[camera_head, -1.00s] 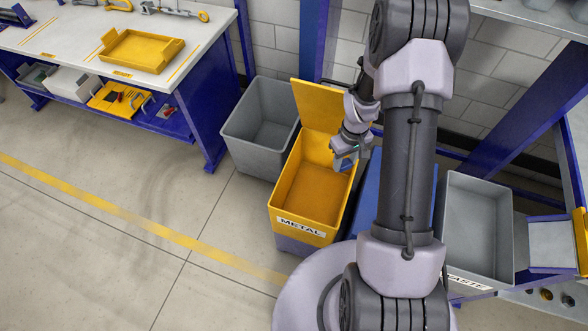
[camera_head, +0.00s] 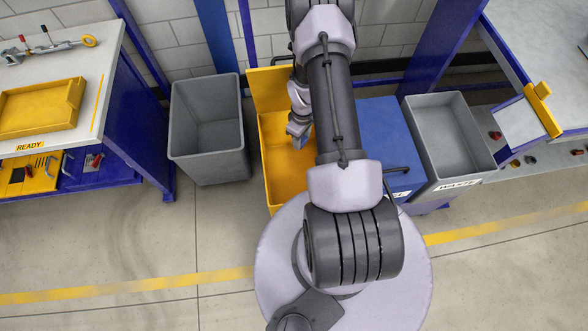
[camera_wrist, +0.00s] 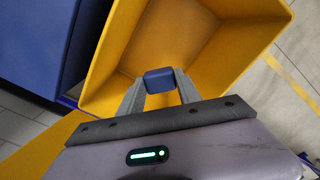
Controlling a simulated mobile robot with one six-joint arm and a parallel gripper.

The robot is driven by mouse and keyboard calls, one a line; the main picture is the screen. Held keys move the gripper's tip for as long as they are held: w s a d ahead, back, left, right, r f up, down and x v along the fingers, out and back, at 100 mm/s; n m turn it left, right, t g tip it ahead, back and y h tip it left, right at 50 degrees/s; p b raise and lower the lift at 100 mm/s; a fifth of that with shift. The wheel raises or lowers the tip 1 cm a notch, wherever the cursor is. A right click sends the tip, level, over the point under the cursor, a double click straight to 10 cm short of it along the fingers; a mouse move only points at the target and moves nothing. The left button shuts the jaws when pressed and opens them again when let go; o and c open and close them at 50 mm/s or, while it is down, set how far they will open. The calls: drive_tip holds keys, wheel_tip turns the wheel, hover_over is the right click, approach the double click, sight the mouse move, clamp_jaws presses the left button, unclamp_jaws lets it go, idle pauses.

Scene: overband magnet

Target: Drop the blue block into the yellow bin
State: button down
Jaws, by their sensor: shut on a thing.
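The blue block (camera_wrist: 159,80) is between the two fingers of my gripper (camera_wrist: 160,88) in the wrist view. The gripper is shut on it. Behind the block the wrist view shows the inside of the yellow bin (camera_wrist: 215,50), open at the top and empty where I can see. In the head view the yellow bin (camera_head: 281,172) stands on the floor with its lid raised at the back. My gripper (camera_head: 299,139) is over its opening there, and a small part of the blue block (camera_head: 300,142) shows. My arm hides the bin's right side.
A grey bin (camera_head: 209,150) stands left of the yellow bin. A blue-lidded bin (camera_head: 385,135) and a grey waste bin (camera_head: 460,150) stand to the right. A workbench (camera_head: 100,75) with a yellow tray (camera_head: 40,105) is at the left. The floor in front is clear.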

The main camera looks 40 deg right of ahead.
wheel_tip(320, 180, down, 4)
drive_tip(key=shift+r+b, duration=0.15)
drive_tip(key=shift+b, duration=0.7)
drive_tip(key=c, duration=0.7)
unclamp_jaws()
drive_tip(key=shift+r, duration=0.1)
drive_tip(key=shift+c, duration=0.2)
wheel_tip(320, 180, up, 4)
drive_tip(key=shift+w+r+p, duration=0.1)
drive_tip(key=shift+p, duration=1.05)
drive_tip(key=s+a+p, duration=0.1)
drive_tip(key=s+a, duration=0.7)
drive_tip(key=s, duration=0.5)
drive_tip(key=shift+s+a+r+p, duration=0.25)
drive_tip(key=shift+s+r+p, duration=0.1)
drive_tip(key=shift+s+r, duration=0.05)
